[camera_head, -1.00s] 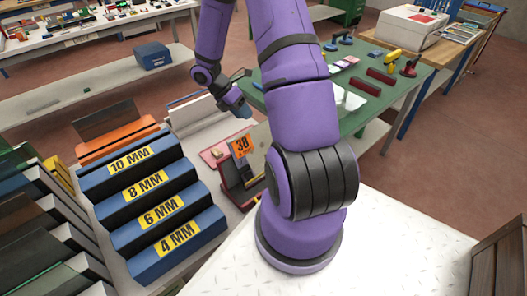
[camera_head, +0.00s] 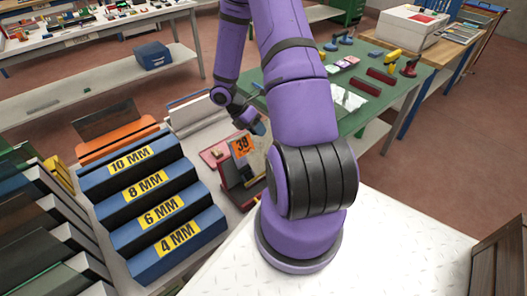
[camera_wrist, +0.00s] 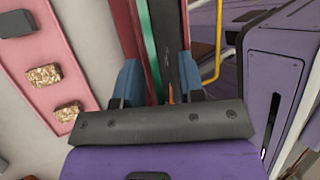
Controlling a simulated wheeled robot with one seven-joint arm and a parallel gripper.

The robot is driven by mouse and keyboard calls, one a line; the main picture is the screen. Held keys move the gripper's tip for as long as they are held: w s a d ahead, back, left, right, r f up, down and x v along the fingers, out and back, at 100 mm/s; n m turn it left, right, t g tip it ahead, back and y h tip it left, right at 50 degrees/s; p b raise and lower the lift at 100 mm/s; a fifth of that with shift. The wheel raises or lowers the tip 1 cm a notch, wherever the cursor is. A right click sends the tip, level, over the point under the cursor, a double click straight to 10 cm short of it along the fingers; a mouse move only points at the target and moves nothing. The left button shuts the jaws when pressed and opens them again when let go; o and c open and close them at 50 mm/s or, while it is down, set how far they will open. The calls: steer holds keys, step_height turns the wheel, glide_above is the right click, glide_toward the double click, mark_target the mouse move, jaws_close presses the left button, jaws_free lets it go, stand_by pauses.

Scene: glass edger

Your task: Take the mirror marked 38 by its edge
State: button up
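The mirror carries an orange tag marked 38 (camera_head: 241,146) and stands in a dark-red holder (camera_head: 214,156) right of the blue stepped rack. The arm hides part of it. My gripper (camera_head: 258,127) is just right of the tag, at the height of the mirror's upper part. In the wrist view its two blue fingertips (camera_wrist: 160,82) are spread apart. Between them run a thin green edge strip (camera_wrist: 148,40), a dark upright face and red strips. I cannot tell whether either finger touches the mirror's edge.
The blue rack (camera_head: 160,210) labelled 4 to 10 MM stands left, with dark glass sheets beyond it. A green table (camera_head: 400,100) with tools is behind my arm.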

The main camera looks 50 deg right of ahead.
jaws_close()
